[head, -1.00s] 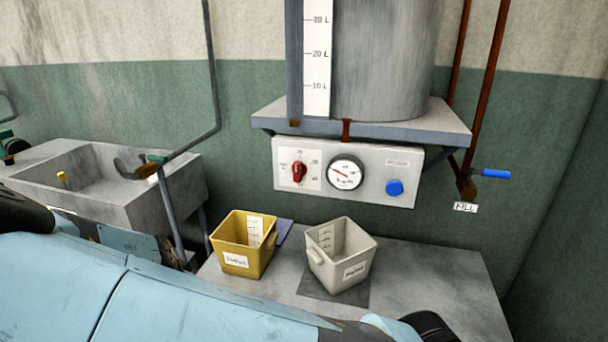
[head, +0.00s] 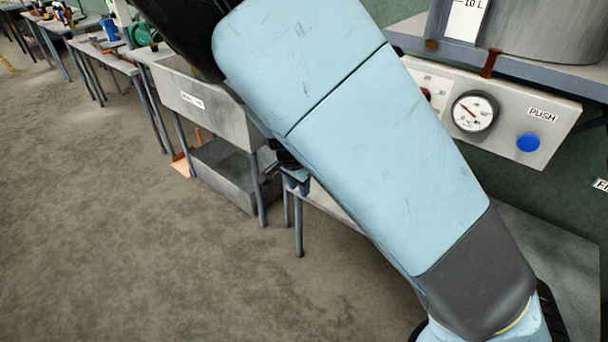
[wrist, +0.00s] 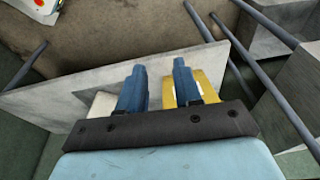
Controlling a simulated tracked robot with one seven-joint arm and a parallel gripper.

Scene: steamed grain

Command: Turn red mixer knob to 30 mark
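A yellow bin (wrist: 208,82) and a pale bin (wrist: 101,106) show partly behind the fingers in the wrist view. A sink (head: 205,110) stands left of my arm in the head view. The tank shelf (head: 530,72) is above the panel.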

